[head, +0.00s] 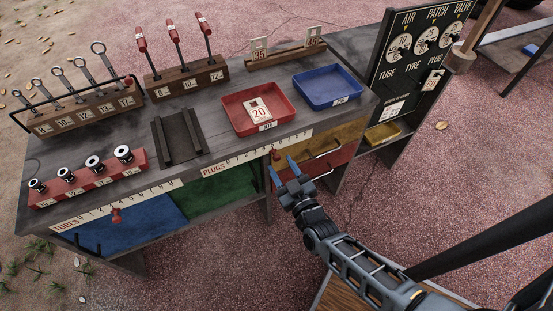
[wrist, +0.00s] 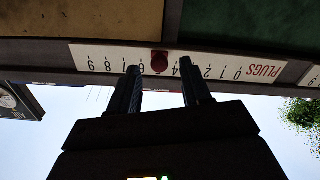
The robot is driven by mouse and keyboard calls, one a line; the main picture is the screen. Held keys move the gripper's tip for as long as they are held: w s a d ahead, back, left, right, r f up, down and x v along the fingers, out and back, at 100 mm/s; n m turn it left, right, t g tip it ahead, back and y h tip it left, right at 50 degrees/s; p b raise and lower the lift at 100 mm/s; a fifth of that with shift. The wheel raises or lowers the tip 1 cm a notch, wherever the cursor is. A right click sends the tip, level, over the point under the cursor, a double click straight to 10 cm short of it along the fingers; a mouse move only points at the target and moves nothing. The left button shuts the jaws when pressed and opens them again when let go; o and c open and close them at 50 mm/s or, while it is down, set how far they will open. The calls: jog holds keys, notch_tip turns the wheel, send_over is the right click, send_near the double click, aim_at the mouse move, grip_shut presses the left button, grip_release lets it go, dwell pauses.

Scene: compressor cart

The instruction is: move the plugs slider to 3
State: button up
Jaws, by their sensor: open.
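The plugs slider is a red knob (head: 276,154) on the white PLUGS scale (head: 240,160) along the bench's front edge. In the wrist view, which is upside down, the knob (wrist: 159,62) sits at about 5, between the 4 and the 6 of the scale (wrist: 222,72). My gripper (head: 281,166) is open in front of the knob. In the wrist view its two fingers (wrist: 163,75) stand apart on either side of the knob, with gaps on both sides. The right finger partly hides the scale near 3, the left finger near 7.
A TUBES scale (head: 130,200) with its own red knob (head: 116,215) lies further left. Drawer handles (head: 322,153) stick out near my gripper. On the bench are a red tray (head: 285,122) with a card marked 20, a blue tray (head: 345,99) and tool racks.

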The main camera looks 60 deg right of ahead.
aim_at(278, 160)
jog(key=shift+x, duration=1.85)
jog(key=shift+c, duration=0.5)
grip_shut()
